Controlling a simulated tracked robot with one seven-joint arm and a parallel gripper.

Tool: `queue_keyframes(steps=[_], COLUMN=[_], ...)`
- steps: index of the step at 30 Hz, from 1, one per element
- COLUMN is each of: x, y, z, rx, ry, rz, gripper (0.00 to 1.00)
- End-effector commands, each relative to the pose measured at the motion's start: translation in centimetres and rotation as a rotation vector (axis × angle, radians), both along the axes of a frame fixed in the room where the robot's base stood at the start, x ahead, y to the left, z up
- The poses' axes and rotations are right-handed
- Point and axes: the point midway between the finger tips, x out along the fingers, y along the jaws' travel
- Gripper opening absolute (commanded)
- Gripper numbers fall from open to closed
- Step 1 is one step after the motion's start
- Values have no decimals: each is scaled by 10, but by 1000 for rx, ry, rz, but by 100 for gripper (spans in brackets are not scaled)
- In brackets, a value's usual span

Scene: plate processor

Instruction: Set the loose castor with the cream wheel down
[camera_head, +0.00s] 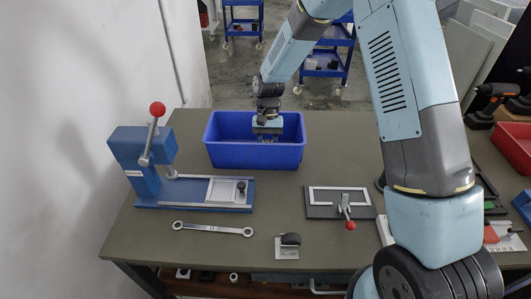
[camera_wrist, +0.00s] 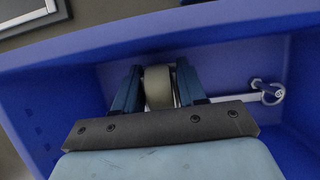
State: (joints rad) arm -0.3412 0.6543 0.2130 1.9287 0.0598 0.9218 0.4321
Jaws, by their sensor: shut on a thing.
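My gripper (camera_head: 268,135) reaches down into the blue bin (camera_head: 255,155) on the table. In the wrist view, my gripper (camera_wrist: 157,85) has its two dark fingers shut on the sides of the castor's cream wheel (camera_wrist: 158,88). The castor's plate is mostly hidden behind the wheel and fingers. The blue bin's wall (camera_wrist: 230,25) surrounds the fingers. I cannot tell whether the castor touches the bin floor.
A blue lever press (camera_head: 145,165), a wrench (camera_head: 213,229), a dark-wheeled castor (camera_head: 289,241) and a clamp fixture (camera_head: 340,203) are on the table. Bare tabletop lies between them.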

Motion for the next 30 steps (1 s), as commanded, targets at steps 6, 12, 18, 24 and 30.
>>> queue_keyframes(steps=[6, 12, 18, 24, 30], x=[0, 0, 0, 0, 0], y=[0, 0, 0, 1, 1], z=[-21, -21, -22, -22, -21], rx=[0, 0, 0, 0, 0], ry=[1, 0, 0, 0, 0], rz=[0, 0, 0, 1, 1], gripper=[0, 0, 51, 66, 66])
